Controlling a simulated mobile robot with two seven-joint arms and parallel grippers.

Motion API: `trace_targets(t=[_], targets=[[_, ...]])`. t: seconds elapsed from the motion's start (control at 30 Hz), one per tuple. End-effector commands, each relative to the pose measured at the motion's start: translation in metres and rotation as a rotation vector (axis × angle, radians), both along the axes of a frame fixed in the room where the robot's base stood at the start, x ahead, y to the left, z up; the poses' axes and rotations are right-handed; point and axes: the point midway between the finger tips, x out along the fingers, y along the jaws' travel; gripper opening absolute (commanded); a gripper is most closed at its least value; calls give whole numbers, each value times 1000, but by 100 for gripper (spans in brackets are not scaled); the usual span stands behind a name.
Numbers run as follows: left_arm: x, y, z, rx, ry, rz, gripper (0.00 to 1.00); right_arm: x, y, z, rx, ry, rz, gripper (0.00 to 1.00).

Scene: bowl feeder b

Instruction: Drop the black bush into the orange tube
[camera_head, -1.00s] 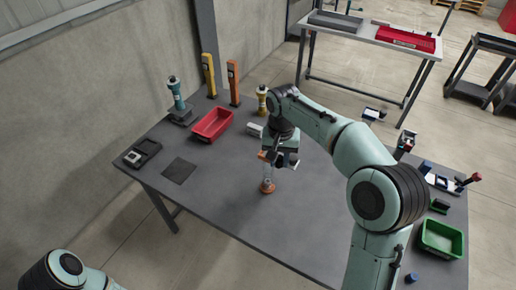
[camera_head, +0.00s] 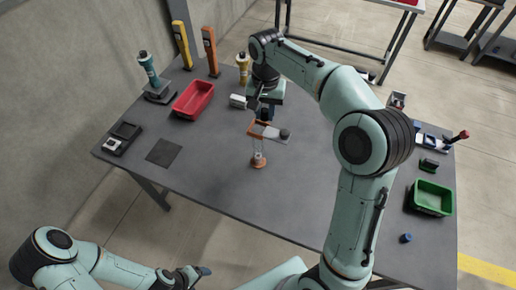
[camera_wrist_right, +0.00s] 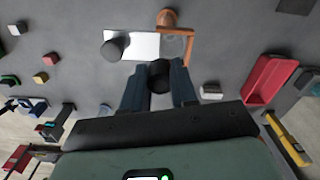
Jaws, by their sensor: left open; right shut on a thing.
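The orange feeder tube stands on the table: its orange foot (camera_head: 258,161) is at the bottom, a clear section rises from it, and an orange bracket (camera_head: 263,130) is at the top. A pale plate (camera_head: 274,137) with a dark knob (camera_head: 284,133) joins the bracket. My right gripper (camera_head: 265,114) is above and just behind the bracket. In the right wrist view it is shut on the black bush (camera_wrist_right: 159,76), held between both fingers. The bush looks apart from the bracket, but depth is hard to judge. My left gripper (camera_head: 199,273) is open and empty at the bottom, off the table's front edge.
A red bin (camera_head: 193,99), a teal-topped device (camera_head: 151,73), yellow (camera_head: 182,42) and orange (camera_head: 210,50) posts stand at the back left. A green bin (camera_head: 431,198) and a blue piece (camera_head: 405,238) are at the right. The front middle of the table is clear.

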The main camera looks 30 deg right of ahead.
Motion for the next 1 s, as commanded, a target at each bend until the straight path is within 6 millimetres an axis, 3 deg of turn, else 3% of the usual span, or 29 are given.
trace_targets(t=[0.3, 0.33, 0.4, 0.43, 0.77, 0.87, 1.0], targets=[[-1, 0, -1, 0, 0, 0, 77, 1, 0, -2, 0, -1, 1, 0], [0, 0, -1, 0, 0, 0, 77, 1, 0, -2, 0, -1, 1, 31], [0, 0, -1, 0, 0, 0, 77, 1, 0, -2, 0, -1, 1, 54], [0, 0, -1, 0, 0, 0, 77, 1, 0, -2, 0, -1, 1, 57], [0, 0, 0, 0, -1, 0, 77, 1, 0, 1, 0, -3, 0, 57], [4, 0, 3, 0, -5, -1, 77, 1, 0, 12, 0, -5, 0, 57], [14, 0, 11, 0, -16, 0, 77, 3, 0, 41, 0, -10, 1, 57]])
